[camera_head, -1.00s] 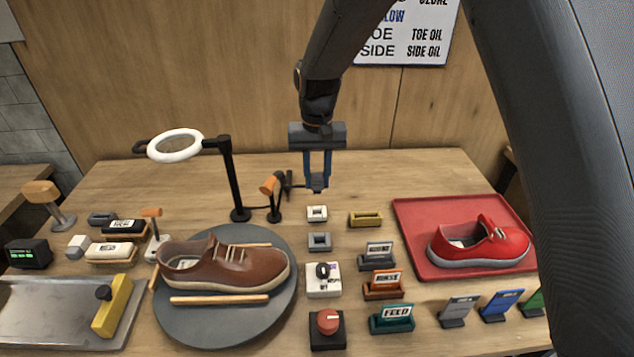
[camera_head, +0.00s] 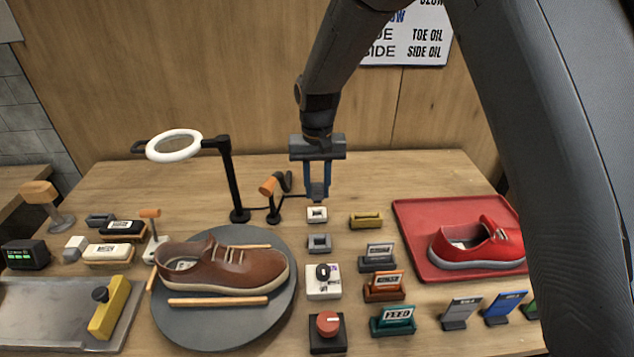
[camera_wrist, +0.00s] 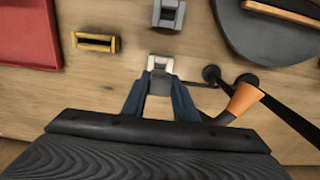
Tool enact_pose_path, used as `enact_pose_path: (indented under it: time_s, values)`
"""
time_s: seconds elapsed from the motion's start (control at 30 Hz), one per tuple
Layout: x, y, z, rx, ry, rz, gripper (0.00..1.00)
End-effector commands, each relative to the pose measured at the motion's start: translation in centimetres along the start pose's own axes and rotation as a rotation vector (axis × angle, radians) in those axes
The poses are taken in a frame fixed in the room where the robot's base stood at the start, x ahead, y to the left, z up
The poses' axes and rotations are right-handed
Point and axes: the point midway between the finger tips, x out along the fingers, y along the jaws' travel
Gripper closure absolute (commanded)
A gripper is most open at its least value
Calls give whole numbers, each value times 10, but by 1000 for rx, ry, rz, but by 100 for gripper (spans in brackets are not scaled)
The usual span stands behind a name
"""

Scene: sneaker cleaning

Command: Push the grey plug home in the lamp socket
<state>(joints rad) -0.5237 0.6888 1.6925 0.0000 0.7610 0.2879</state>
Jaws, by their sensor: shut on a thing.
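My gripper (camera_head: 317,190) is shut on the grey plug (camera_head: 317,187), with a blue finger on each side of it. The plug also shows between the fingers in the wrist view (camera_wrist: 160,84). The white socket (camera_head: 317,214) stands on the table just below the plug in the head view. In the wrist view the white socket (camera_wrist: 160,62) lies right at the plug's far end. I cannot tell whether the plug touches the socket or has entered it. A black cord runs from the plug side towards the orange-headed lamp (camera_head: 269,187).
A grey socket-like block (camera_head: 319,243) stands nearer than the white one, and a yellow block (camera_head: 365,220) stands to the right. The ring lamp (camera_head: 231,180) is on the left. A round dark turntable (camera_head: 215,333) bears a brown shoe (camera_head: 222,266). A red tray (camera_head: 415,215) holds a red shoe (camera_head: 477,246).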

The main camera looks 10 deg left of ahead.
Motion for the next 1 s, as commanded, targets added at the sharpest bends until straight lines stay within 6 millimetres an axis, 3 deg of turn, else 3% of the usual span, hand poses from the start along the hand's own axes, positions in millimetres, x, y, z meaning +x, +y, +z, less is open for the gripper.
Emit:
enact_pose_path:
  time_s: [0.33,1.0]
  values:
    - [26,0,0,0,1,0,93]
    - [27,0,0,0,1,0,93]
